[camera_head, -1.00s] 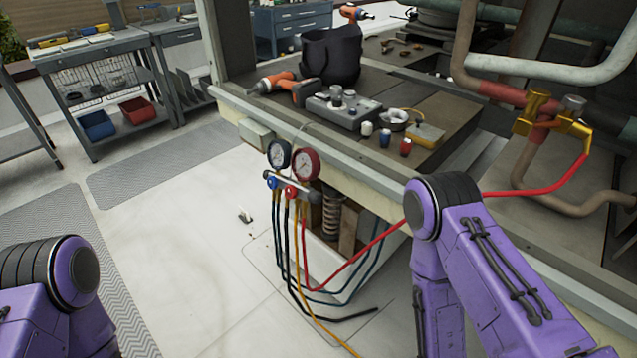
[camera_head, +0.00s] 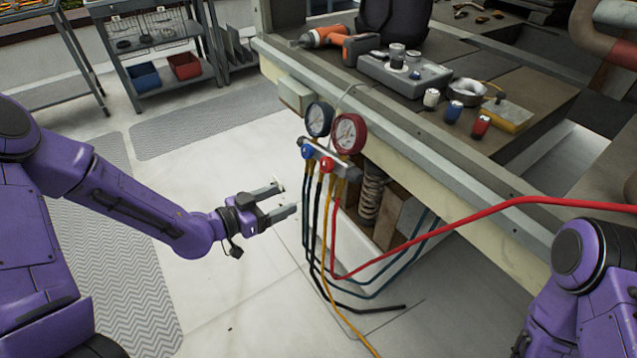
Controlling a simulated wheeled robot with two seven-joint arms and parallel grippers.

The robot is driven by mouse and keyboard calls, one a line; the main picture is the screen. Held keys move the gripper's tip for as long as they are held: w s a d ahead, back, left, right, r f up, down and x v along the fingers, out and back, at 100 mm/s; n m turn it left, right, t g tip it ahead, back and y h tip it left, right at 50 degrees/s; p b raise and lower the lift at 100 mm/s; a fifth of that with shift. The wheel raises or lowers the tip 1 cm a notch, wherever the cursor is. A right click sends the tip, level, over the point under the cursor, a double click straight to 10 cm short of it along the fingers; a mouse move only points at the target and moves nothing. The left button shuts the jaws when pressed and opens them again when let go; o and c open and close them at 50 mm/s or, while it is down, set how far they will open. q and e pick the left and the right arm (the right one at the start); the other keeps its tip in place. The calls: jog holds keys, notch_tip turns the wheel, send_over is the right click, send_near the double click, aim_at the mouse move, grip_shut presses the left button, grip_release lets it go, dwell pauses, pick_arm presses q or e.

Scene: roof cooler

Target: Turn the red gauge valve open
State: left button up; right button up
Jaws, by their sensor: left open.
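The gauge manifold hangs at the front edge of the bench, with a blue-rimmed gauge (camera_head: 319,119) and a red-rimmed gauge (camera_head: 349,134). Below them are a blue valve knob (camera_head: 307,153) and the red gauge valve (camera_head: 326,165). Several hoses hang down from the manifold. My left gripper (camera_head: 287,199) is open and empty, left of and lower than the red valve in the picture, with its fingers pointing right, apart from the manifold and hoses. My right arm enters at the lower right; its gripper is out of view.
A red hose (camera_head: 480,212) runs from the manifold across to the right edge. Tools, a grey box (camera_head: 405,75) and small canisters (camera_head: 481,126) lie on the bench. A shelf cart (camera_head: 165,50) stands at the back left. The floor left of the manifold is open.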

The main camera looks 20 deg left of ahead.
aim_at(324, 166)
pick_arm(q)
jog(key=w+d+r+m+h, duration=0.1)
jog(key=w+d, duration=0.1)
jog(key=w+d+r+m+h+b, duration=0.1)
jog(key=w+d+r+m, duration=0.1)
jog(key=w, duration=0.1)
jog(key=w+d+r+m+h+b, duration=0.1)
jog(key=w+d+m, duration=0.1)
jog(key=shift+w+d+r, duration=0.35)
jog(key=shift+w, duration=0.05)
jog(key=shift+w+d+r, duration=0.1)
jog(key=shift+w+d, duration=0.2)
jog(key=c, duration=1.1)
pick_arm(e)
notch_tip(324, 166, down, 4)
jog(key=shift+s+d+r, duration=0.1)
jog(key=shift+r, duration=0.15)
